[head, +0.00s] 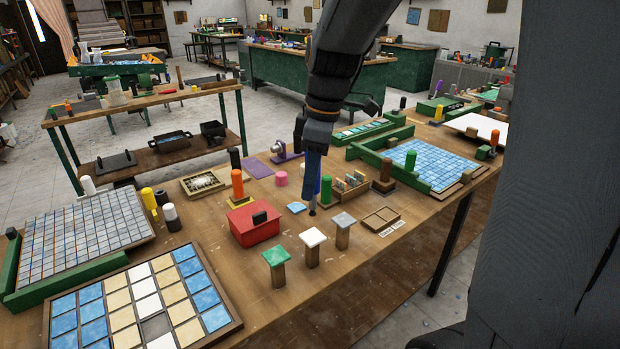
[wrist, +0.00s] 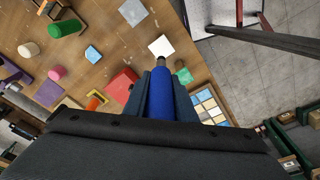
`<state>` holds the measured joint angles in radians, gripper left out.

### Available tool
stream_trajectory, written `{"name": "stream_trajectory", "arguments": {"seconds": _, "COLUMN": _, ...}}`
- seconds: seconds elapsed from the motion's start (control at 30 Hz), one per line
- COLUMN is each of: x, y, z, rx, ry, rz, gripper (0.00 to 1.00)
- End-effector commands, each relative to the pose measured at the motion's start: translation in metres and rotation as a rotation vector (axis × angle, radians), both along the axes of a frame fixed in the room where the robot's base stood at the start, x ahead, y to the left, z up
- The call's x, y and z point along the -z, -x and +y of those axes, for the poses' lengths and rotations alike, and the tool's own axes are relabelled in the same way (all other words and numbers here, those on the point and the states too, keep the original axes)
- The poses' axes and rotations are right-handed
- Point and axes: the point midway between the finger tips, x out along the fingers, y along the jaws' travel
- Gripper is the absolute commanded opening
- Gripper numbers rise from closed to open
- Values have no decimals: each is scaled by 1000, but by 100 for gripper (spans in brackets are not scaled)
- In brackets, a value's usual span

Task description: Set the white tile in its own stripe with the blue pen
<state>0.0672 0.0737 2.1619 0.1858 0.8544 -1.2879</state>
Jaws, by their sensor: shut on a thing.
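My gripper (head: 313,152) is shut on the blue pen (head: 312,180), which points down with its dark tip above the table. In the wrist view the pen (wrist: 163,100) sits between my fingers (wrist: 162,78). The white tile (head: 313,237) lies on a wooden post at the table's front, in front of the pen and apart from it in the head view. The tile also shows just beyond the pen tip in the wrist view (wrist: 160,46). The striped sheet (head: 236,324) at the lower left has blue, cream and white stripes, with one grey, empty-looking cell (head: 155,327) in the white stripe.
A green tile (head: 275,256) and a grey tile (head: 343,220) top posts on either side. A red box (head: 254,226) stands behind the green one. A small blue tile (head: 296,208), a green cylinder (head: 326,190) and a wooden rack (head: 350,187) are near the pen.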

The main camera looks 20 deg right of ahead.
Motion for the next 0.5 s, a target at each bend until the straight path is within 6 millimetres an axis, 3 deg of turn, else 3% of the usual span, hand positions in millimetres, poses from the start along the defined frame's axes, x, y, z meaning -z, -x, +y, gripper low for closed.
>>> {"name": "stream_trajectory", "arguments": {"seconds": 0.5, "x": 46, "y": 0, "z": -1, "rx": 2, "ry": -1, "rz": 1, "gripper": 0}}
